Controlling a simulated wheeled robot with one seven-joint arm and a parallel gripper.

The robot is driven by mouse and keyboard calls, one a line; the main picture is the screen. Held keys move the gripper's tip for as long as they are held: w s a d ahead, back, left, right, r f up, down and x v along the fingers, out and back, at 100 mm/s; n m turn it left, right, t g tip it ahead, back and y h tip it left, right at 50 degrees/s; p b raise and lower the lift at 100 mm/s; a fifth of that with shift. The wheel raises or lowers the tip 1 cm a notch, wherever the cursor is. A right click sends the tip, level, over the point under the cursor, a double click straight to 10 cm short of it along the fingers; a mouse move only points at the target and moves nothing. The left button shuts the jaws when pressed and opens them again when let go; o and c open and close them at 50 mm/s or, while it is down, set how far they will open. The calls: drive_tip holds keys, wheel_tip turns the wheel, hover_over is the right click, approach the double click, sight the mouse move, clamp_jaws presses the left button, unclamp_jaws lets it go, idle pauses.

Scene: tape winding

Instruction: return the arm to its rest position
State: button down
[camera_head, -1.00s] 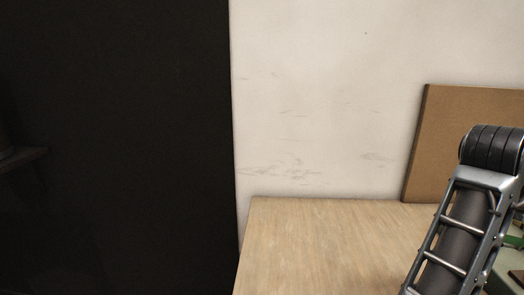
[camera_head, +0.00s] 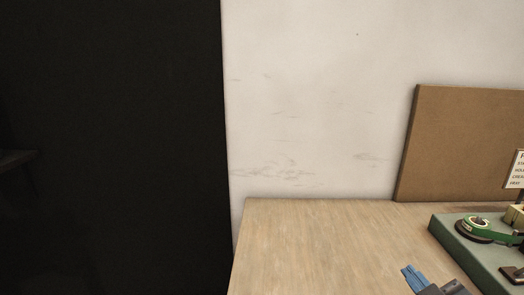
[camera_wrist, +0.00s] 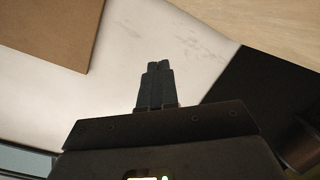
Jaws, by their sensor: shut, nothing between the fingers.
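My gripper (camera_head: 409,271) shows at the lower edge of the head view, low over the right part of the wooden table (camera_head: 310,245). Its blue fingers point up and to the left, and only its front end is in the picture. In the wrist view my gripper (camera_wrist: 158,66) points up the picture with its fingers side by side, shut and empty. The pale wall (camera_wrist: 130,30) lies behind the fingers there. The rest of my arm is out of the head view.
A green-grey tape-winding unit (camera_head: 455,240) with a green-rimmed reel (camera_head: 480,228) stands on the table at the right, close to my gripper. A brown board (camera_head: 455,145) leans on the wall behind it. A dark panel (camera_head: 110,130) fills the left. The table's left part is clear.

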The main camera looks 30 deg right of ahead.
drive_tip(key=s+a+f+m+t+y, duration=0.1)
drive_tip(key=s+a+f+y, duration=0.2)
drive_tip(key=s+a+y, duration=0.5)
drive_tip(key=s+a, duration=1.2)
drive_tip(key=shift+a+f, duration=0.15)
drive_tip(key=shift+a, duration=0.15)
